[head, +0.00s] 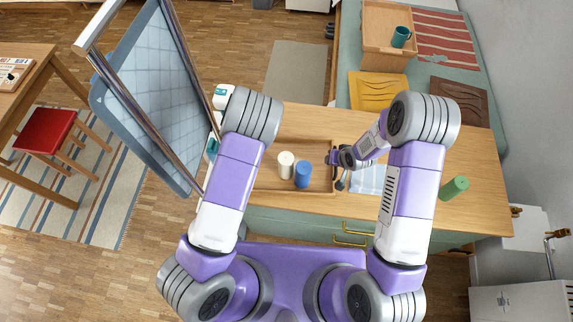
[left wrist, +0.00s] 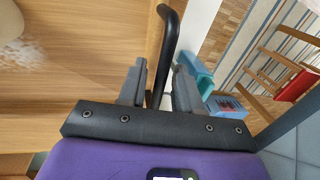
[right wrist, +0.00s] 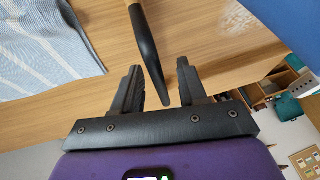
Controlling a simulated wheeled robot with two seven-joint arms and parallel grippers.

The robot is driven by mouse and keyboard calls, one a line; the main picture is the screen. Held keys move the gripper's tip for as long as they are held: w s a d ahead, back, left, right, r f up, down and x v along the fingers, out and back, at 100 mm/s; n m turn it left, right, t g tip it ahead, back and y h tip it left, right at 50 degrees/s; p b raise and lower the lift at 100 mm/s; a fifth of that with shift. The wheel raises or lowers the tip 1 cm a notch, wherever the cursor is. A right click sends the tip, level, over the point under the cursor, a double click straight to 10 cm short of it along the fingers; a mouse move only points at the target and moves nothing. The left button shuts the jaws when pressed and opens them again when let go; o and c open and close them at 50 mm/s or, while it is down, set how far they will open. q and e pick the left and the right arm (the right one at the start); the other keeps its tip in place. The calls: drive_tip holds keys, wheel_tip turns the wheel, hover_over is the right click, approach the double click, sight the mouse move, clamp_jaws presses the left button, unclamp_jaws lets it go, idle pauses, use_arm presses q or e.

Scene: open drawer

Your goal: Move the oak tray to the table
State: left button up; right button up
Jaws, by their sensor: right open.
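The oak tray (head: 322,186) lies on the wooden counter, with a white cylinder (head: 286,165) and a blue cylinder (head: 302,174) on it. My left gripper (left wrist: 158,85) is open, its fingers on either side of a black bar handle (left wrist: 167,40) at the tray's left end. In the head view my left arm hides that gripper. My right gripper (right wrist: 162,85) is open at the tray's right end (head: 338,160). A dark handle (right wrist: 150,60) runs between its fingers, with gaps beside it. A wooden table (head: 38,68) stands at the far left.
A blue gridded panel with metal rails (head: 150,85) stands left of the counter. A striped cloth (head: 369,179) and green cylinder (head: 454,188) are right of the tray. A red stool (head: 45,131) is by the table. A wooden box with a teal mug (head: 401,37) is behind.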

use_arm(q)
drive_tip(key=shift+c, duration=0.3)
use_arm(e)
drive_tip(key=shift+c, duration=0.2)
use_arm(q)
drive_tip(key=c, duration=0.5)
use_arm(e)
drive_tip(key=c, duration=0.5)
use_arm(q)
clamp_jaws()
use_arm(e)
clamp_jaws()
